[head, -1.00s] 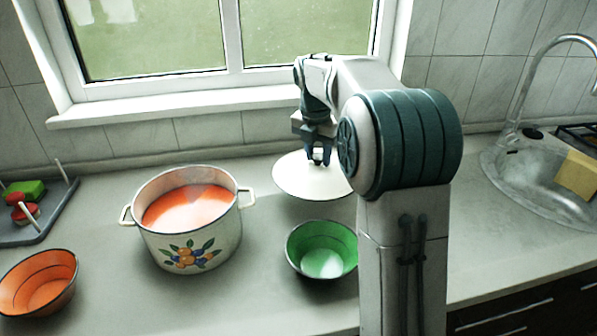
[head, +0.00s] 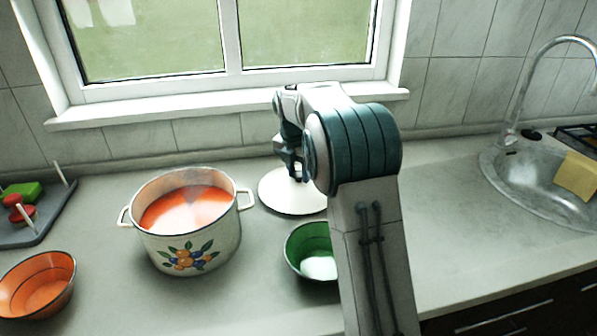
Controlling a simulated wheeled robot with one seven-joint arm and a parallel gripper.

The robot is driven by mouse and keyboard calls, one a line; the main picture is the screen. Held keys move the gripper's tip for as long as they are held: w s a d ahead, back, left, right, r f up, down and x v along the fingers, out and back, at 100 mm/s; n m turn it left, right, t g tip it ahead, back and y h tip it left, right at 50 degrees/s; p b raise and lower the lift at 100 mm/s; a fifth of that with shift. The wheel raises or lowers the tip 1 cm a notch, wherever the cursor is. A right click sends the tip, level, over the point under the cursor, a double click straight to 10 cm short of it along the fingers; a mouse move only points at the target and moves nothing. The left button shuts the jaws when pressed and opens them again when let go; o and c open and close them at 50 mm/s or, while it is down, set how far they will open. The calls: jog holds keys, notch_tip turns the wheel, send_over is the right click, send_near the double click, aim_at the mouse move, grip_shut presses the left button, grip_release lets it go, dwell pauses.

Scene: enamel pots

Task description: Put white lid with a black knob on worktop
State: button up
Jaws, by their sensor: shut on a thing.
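The white lid (head: 283,201) is low at the worktop (head: 110,270), right of the pot and behind the green bowl. I cannot tell whether its rim touches the surface. My gripper (head: 294,173) is above the lid's middle, shut on its knob; the knob is mostly hidden by the fingers and arm. The lid's right side is partly behind my arm. The white enamel pot (head: 190,245), with a fruit pattern and orange-red soup in it, stands uncovered to the left.
A green bowl (head: 305,245) stands just in front of the lid, partly behind my arm. An orange bowl (head: 38,285) is at the front left. A grey rack (head: 50,215) with small items is at the far left. The sink (head: 540,190) with a yellow sponge (head: 577,176) is at the right.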

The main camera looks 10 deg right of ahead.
aim_at(295, 184)
jog(key=shift+f, duration=0.1)
jog(key=o, duration=1)
jog(key=shift+c, duration=0.2)
notch_tip(295, 184, up, 12)
jog(key=s+a+p, duration=0.1)
jog(key=shift+s+a+p, duration=0.15)
jog(key=shift+p, duration=0.25)
